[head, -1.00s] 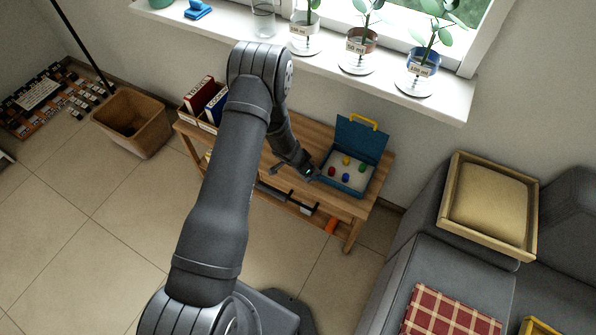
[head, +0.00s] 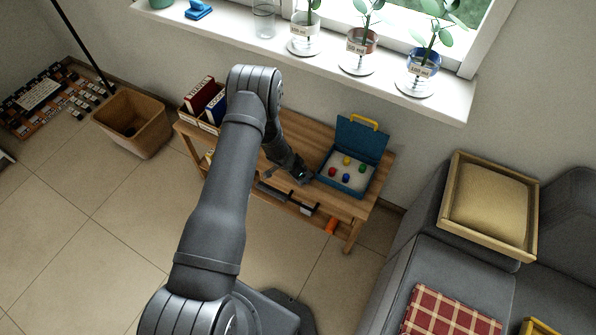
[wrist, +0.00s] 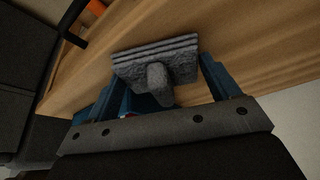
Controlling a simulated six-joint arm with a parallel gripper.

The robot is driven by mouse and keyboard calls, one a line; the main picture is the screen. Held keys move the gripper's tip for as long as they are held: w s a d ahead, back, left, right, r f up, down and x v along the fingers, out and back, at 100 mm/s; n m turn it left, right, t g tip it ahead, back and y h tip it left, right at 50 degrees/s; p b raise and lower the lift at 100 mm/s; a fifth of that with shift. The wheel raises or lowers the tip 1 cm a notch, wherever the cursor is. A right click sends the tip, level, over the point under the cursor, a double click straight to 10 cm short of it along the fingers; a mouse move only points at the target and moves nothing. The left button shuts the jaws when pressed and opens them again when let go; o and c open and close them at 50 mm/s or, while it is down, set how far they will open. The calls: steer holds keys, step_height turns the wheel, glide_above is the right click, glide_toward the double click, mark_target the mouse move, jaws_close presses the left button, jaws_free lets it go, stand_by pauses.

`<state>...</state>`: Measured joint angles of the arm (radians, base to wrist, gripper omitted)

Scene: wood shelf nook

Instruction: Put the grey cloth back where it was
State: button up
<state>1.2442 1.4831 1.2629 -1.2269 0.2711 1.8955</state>
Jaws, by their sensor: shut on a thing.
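The grey cloth (wrist: 155,58) is a folded, layered grey bundle with a raised lump in the wrist view. My gripper (wrist: 158,85) has its blue fingers on either side of it and is shut on it. Wood lies behind the cloth in that view; I cannot tell whether the cloth touches it. In the head view my gripper (head: 302,175) is low over the wooden bench (head: 310,138), just left of the open blue case. The cloth is too small and dark to make out there.
The open blue case (head: 361,140) with several coloured pieces stands at the bench's right end. Red and blue binders (head: 208,100) stand at its left end. A windowsill (head: 330,75) with plants in glasses is above. A grey sofa (head: 425,265) is at the right.

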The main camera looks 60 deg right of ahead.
steer(key=shift+f, duration=0.1)
steer(key=o, duration=0.9)
steer(key=v, duration=1.2)
steer(key=shift+w+a, duration=0.1)
steer(key=x, duration=1.2)
